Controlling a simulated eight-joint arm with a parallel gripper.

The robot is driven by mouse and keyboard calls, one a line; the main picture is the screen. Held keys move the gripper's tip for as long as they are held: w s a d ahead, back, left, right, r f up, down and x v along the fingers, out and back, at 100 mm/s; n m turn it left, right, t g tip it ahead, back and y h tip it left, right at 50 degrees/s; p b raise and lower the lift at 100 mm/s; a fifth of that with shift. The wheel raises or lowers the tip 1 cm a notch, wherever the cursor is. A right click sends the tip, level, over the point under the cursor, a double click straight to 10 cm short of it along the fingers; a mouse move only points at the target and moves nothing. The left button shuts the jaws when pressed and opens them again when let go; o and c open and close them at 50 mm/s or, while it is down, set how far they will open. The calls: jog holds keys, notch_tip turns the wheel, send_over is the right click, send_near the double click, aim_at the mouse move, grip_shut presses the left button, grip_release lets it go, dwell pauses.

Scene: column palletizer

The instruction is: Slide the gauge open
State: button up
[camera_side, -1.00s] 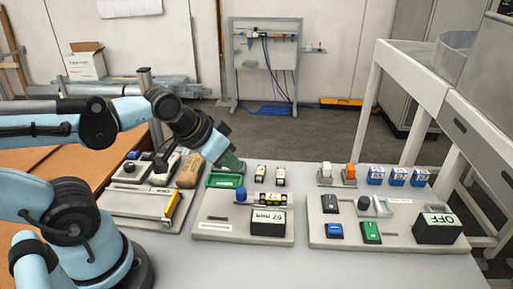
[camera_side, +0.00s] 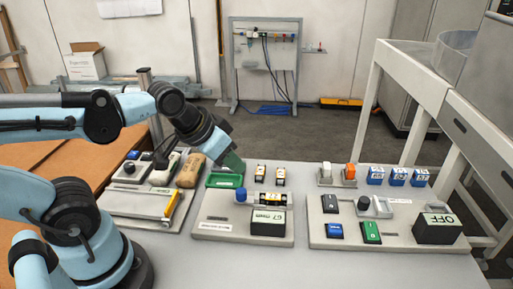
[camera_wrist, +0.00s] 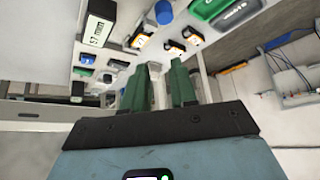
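The gauge lies on the middle panel, with a blue knob (camera_side: 240,195) at its left end and a white and yellow body (camera_side: 270,198) to the right. Its black-faced display (camera_side: 268,222) stands in front and reads in mm; the digits are small, about 57. In the wrist view the blue knob (camera_wrist: 164,12), gauge body (camera_wrist: 140,38) and display (camera_wrist: 98,30) are at the top.
A green tray (camera_side: 224,181) lies just under my gripper. Two small blocks (camera_side: 270,175) stand behind the gauge. The right panel has buttons and an OFF display (camera_side: 437,228).

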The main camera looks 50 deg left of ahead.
aim_at(240, 191)
jog(key=o, duration=0.4)
jog(key=shift+w+a+r+g, duration=0.2)
jog(key=shift+w+r+g, duration=0.25)
jog(key=shift+g, duration=0.55)
jog(key=shift+o, duration=0.2)
jog(key=shift+w+a+r+g, duration=0.15)
jog(key=shift+w+g, duration=0.2)
jog(key=shift+g, duration=0.45)
jog(key=shift+w+a+f+g, duration=0.15)
jog(key=shift+w+g, duration=0.25)
jog(key=shift+g, duration=0.4)
jog(key=shift+w+a+r+g, duration=0.2)
jog(key=shift+w+g, duration=0.15)
jog(key=shift+g, duration=0.45)
jog(key=shift+f, duration=5.95)
grip_shut()
